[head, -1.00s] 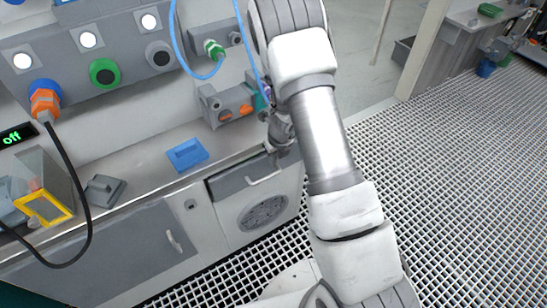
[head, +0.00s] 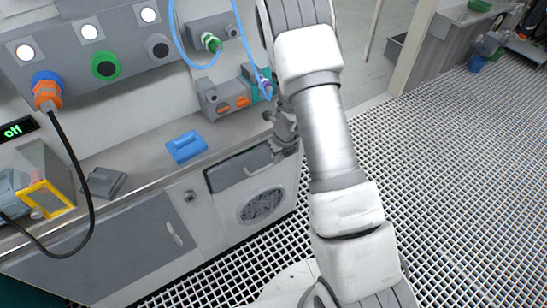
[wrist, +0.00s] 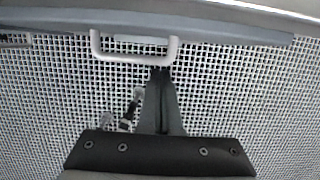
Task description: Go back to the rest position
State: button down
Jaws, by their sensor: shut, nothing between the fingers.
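My gripper shows in the wrist view (wrist: 160,74) as two dark fingers pressed together, with nothing between them. It points down over the floor grating, and its tips appear just below the right end of a pale drawer handle (wrist: 135,54). I cannot tell the exact gap to the handle. In the head view my white and silver arm reaches up the middle, with its wrist beside the bench front near the grey drawer (head: 238,170). The fingertips are hard to make out there.
The bench (head: 140,158) runs along the left, with a blue block (head: 186,147), a grey block (head: 104,182) and a yellow-framed box (head: 45,199). Blue hoses (head: 176,35) and a black cable (head: 78,170) hang near it. Open grating floor (head: 450,180) lies right.

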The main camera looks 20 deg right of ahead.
jog(key=s+a+r+n+y+p, duration=0.1)
jog(key=s+a+r+n+p, duration=0.3)
jog(key=r, duration=0.7)
jog(key=s+r+n+t+b, duration=0.1)
jog(key=s+r+n, duration=0.2)
jog(key=r+n, duration=0.6)
jog(key=s+a+r+n+y+p, duration=0.1)
jog(key=s+a+r+n+p, duration=0.15)
jog(key=r, duration=1.05)
jog(key=s+d+r+n+t+h, duration=0.1)
jog(key=s+r+n, duration=0.4)
jog(key=s+n, duration=0.3)
jog(key=s+d+r+n+t+h+p, duration=0.1)
jog(key=s+d+r+n+h, duration=0.1)
jog(key=s+r+n, duration=0.4)
jog(key=s+n, duration=0.3)
jog(key=shift+d, duration=0.2)
